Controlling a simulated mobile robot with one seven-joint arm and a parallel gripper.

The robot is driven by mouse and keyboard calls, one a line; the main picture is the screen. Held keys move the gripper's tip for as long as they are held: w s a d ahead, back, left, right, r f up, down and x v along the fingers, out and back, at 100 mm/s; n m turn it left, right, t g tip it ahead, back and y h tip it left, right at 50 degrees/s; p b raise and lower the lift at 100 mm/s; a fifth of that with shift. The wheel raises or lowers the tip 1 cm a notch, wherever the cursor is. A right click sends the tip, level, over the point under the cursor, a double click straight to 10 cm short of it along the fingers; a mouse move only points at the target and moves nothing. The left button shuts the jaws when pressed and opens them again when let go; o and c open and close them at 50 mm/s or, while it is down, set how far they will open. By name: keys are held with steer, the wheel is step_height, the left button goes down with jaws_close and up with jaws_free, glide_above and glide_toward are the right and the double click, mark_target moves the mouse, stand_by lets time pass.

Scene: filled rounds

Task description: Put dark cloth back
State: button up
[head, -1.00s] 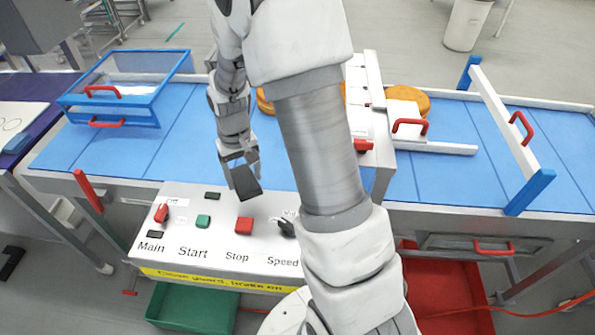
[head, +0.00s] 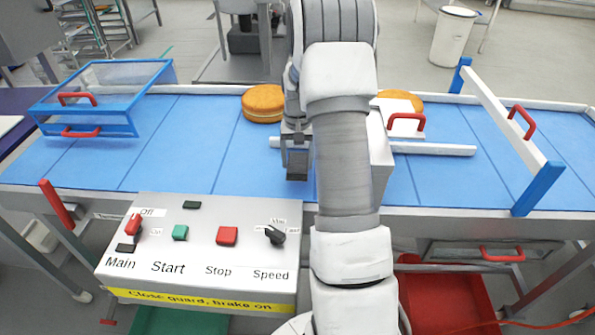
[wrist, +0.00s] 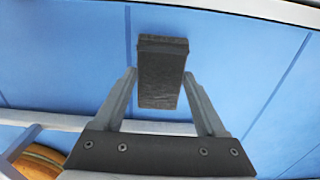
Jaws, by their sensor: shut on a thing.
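The dark cloth (wrist: 163,58) is a small, dark grey, block-like folded piece. My gripper (wrist: 160,80) is shut on it, with one finger along each side. In the head view the cloth (head: 298,166) hangs under my gripper (head: 297,152), in front of the blue conveyor belt (head: 230,165). I cannot tell how high above the belt it is. My forearm stands just right of it and hides part of the belt and the machine behind.
The control panel (head: 200,259) with red and green buttons stands at the front left. A blue-framed guard (head: 105,90) with red handles is at the belt's left. Orange rounds (head: 263,104) lie behind my gripper. A white rail (head: 440,149) and slanted bar (head: 500,115) are at right.

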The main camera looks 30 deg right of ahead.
mark_target(298, 163)
steer(key=shift+f, duration=1.95)
steer(key=shift+f, duration=0.2)
steer(key=o, duration=1.2)
steer(key=shift+o, duration=0.2)
